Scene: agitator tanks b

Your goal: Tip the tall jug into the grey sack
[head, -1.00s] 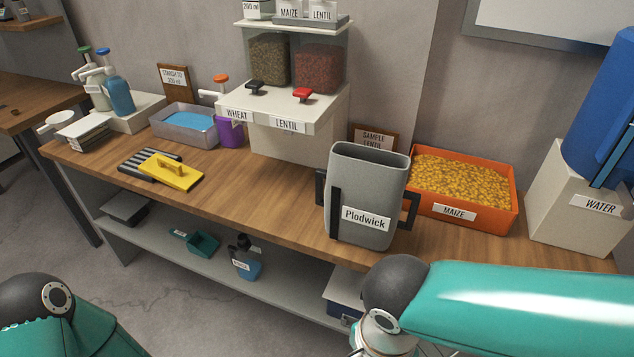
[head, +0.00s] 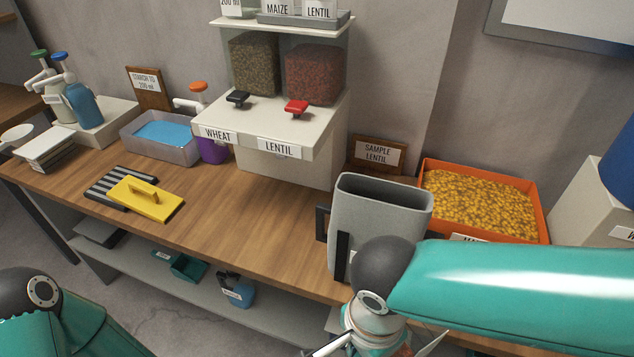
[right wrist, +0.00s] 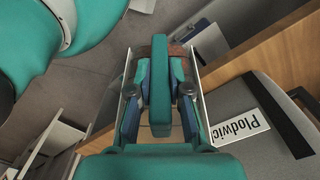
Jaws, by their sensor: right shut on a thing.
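The grey sack (head: 383,215) stands upright and open-mouthed on the bench, right of centre in the head view, with dark strips on its sides. Its label, starting "Plodwic", shows at the right of the right wrist view (right wrist: 238,128). My right gripper (right wrist: 160,85) is shut on a teal upright piece with a reddish-brown part behind it. I take this to be the tall jug (right wrist: 160,100) by its handle; most of it is hidden. The gripper is in front of the bench, beside and below the sack's mouth. My left gripper is out of view.
An orange maize tray (head: 538,200) stands right of the sack, below a "SAMPLE LENTIL" sign (head: 378,155). The wheat and lentil dispenser (head: 270,140) is behind left. A yellow float (head: 146,200) lies on the left. The bench is clear between float and sack.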

